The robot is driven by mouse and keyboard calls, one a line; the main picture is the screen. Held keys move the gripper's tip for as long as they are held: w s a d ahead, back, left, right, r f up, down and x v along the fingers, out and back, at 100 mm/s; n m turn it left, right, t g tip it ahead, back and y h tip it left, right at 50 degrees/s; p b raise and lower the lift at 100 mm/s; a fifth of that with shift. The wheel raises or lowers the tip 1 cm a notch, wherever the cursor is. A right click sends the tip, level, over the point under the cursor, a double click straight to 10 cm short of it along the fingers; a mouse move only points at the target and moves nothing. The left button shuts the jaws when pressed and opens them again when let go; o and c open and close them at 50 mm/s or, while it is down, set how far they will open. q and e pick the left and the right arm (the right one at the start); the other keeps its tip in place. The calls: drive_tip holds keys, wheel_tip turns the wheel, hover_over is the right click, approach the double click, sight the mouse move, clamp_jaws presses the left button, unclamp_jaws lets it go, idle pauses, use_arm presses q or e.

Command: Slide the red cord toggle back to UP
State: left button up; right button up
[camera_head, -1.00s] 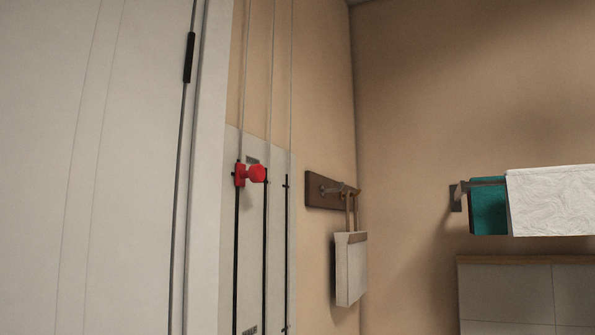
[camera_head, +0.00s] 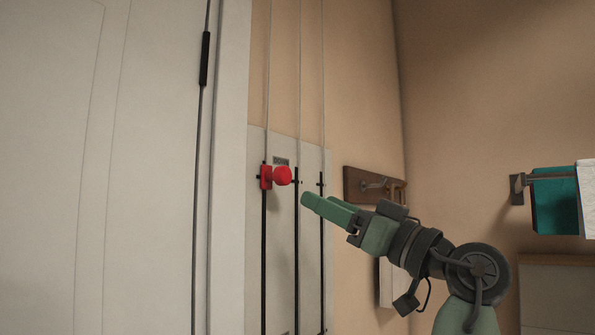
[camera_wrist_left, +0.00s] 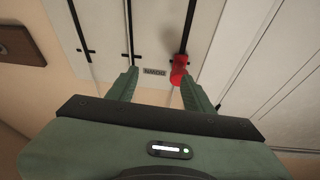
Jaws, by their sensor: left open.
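The red cord toggle (camera_head: 281,175) has a round knob and sits near the upper end of the leftmost black slot on the pale wall panel (camera_head: 281,235). My left gripper (camera_head: 312,202) is right of and slightly below the toggle in the head view, apart from it. In the left wrist view its two fingers (camera_wrist_left: 158,80) are spread and empty. There the toggle (camera_wrist_left: 179,70) shows beyond the fingertips, closer to the right-hand finger. My right gripper is not in view.
A white door (camera_head: 150,170) and its frame stand left of the panel. Thin cords run up from the slots. A wooden hook rack (camera_head: 362,186) with a hanging pale bag is to the right, partly behind my arm. A towel rail holds a teal towel (camera_head: 555,200).

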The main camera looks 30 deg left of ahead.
sight(287, 177)
use_arm(q)
drive_tip(key=a+r+p, duration=0.1)
drive_tip(key=a, duration=0.1)
drive_tip(key=s+a+r+n+g+p, duration=0.1)
drive_tip(key=a+r, duration=0.1)
drive_tip(key=s+a+r+n+g+p, duration=0.1)
drive_tip(key=a, duration=0.1)
drive_tip(key=shift+s+a+r, duration=0.1)
drive_tip(key=shift+s+r, duration=0.15)
drive_tip(key=shift+r, duration=0.15)
drive_tip(key=shift+a+r, duration=0.15)
drive_tip(key=shift+a, duration=0.45)
drive_tip(key=shift+w, duration=0.1)
drive_tip(key=c, duration=0.9)
clamp_jaws()
